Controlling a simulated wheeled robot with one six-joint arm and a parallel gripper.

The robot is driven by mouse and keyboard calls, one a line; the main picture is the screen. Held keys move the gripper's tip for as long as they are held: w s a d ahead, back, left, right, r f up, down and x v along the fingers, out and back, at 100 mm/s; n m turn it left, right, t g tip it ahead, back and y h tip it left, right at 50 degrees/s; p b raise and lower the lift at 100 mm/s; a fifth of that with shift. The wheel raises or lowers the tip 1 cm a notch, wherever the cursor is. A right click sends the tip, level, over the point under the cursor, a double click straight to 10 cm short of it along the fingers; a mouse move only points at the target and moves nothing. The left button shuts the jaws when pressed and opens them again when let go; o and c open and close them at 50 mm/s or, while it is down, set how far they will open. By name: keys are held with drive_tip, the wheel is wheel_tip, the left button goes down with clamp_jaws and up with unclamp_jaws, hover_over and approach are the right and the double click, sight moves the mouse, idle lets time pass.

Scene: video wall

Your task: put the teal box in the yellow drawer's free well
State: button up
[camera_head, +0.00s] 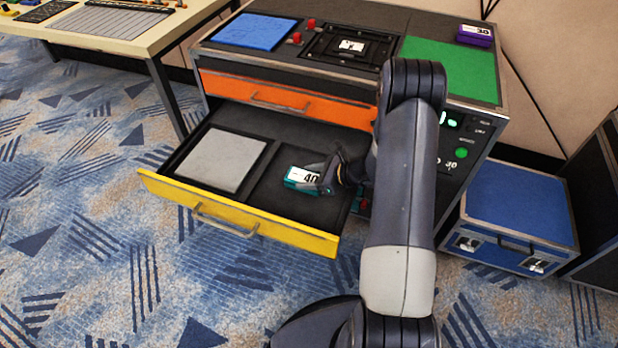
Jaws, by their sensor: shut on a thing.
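The teal box (301,178) has a white label reading 40. My gripper (325,176) is shut on it, with the fingers at the box's right side. The box is over the right-hand well (292,203) of the yellow drawer (240,215); I cannot tell whether it touches the well's floor. The drawer is pulled open. Its left-hand well holds a flat grey slab (221,160). My arm hides the drawer's right rear part.
An orange drawer (290,97) above is shut. The cabinet top carries a blue pad (254,32), a green pad (450,66) and a purple box (475,35). A blue case (516,210) stands at the right. Open carpet lies in front of the drawer.

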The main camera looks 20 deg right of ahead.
drive_tip(key=o, duration=0.6)
drive_tip(key=shift+f, duration=0.15)
drive_tip(key=o, duration=0.5)
drive_tip(key=shift+c, duration=0.2)
drive_tip(key=shift+r, duration=0.25)
drive_tip(key=p+v, duration=0.2)
drive_tip(key=v, duration=1)
drive_tip(key=shift+f, duration=0.1)
